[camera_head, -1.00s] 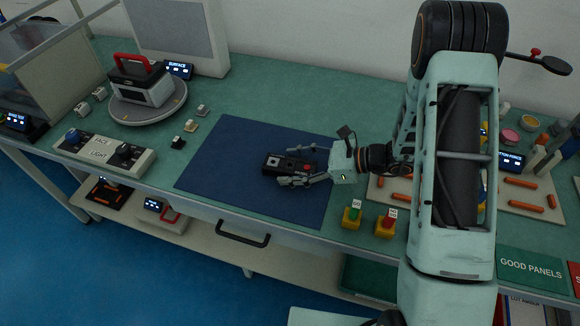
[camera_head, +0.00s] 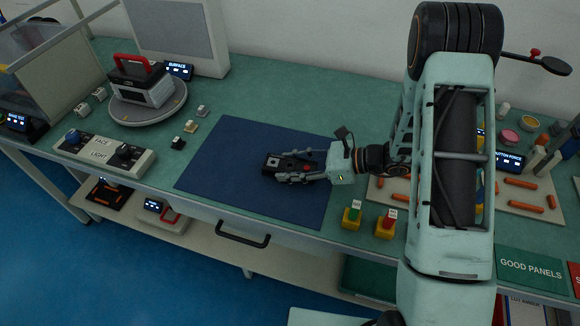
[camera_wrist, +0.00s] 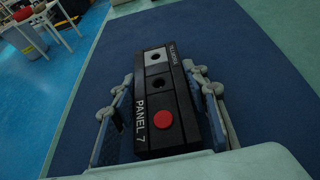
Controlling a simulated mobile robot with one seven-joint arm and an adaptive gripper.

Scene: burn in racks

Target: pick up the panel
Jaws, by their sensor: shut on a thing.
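The panel (camera_head: 273,162) is a small black block on the blue mat (camera_head: 225,170). In the wrist view the panel (camera_wrist: 160,85) shows a red button, dark round holes, a grey square and the label "PANEL 7". My gripper (camera_head: 292,167) reaches in from the right, with one finger along each long side of the panel.
A FACE LIGHT control box (camera_head: 105,152) and a turntable (camera_head: 148,108) with a red-handled device stand to the left. Green and red buttons on yellow bases (camera_head: 352,215) stand right of the mat. A tray with orange pieces (camera_head: 505,208) lies further right. The mat around the panel is clear.

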